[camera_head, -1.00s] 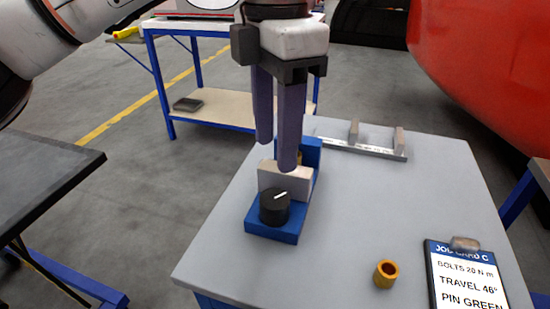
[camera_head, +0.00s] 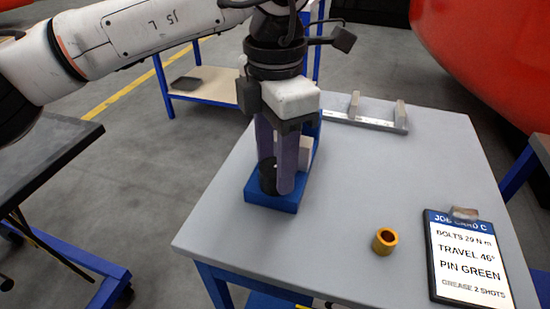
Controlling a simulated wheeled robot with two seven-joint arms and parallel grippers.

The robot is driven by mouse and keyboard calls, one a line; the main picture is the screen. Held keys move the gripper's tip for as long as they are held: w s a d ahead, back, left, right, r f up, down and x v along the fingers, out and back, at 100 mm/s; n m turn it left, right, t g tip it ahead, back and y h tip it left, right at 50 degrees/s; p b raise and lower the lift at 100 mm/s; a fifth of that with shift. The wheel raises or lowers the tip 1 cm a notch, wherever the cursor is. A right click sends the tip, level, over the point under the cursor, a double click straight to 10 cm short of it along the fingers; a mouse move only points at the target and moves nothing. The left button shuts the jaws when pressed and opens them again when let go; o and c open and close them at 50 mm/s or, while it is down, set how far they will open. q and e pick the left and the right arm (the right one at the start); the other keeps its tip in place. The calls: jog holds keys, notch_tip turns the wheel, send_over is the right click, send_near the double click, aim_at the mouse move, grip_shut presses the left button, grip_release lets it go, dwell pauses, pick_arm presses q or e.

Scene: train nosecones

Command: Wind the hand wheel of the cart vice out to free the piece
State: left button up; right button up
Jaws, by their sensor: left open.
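The blue cart vice (camera_head: 272,204) stands at the left edge of the grey cart top (camera_head: 395,170). Its black hand wheel (camera_head: 267,177) is at the front end, partly hidden by my fingers. A pale jaw block (camera_head: 306,150) shows behind the fingers. My left gripper (camera_head: 276,190) points down over the vice, its two purple-grey fingers open and lowered around or beside the hand wheel. I cannot tell whether they touch it. The piece in the vice is hidden behind my gripper. My right gripper is not in view.
A brass bushing (camera_head: 384,241) and a job card clipboard (camera_head: 466,258) lie at the front right of the cart. A metal bracket (camera_head: 368,120) lies at the back. A dark table (camera_head: 45,155) stands at the left. The cart's middle is clear.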

aim_at(275, 167)
pick_arm(q)
jog(key=c, duration=0.8)
jog(key=n+b, duration=0.1)
jog(key=n, duration=0.2)
jog(key=shift+n, duration=1.3)
jog(key=o, duration=0.8)
notch_tip(275, 167, up, 10)
jog(key=p, duration=0.1)
jog(key=shift+r, duration=0.2)
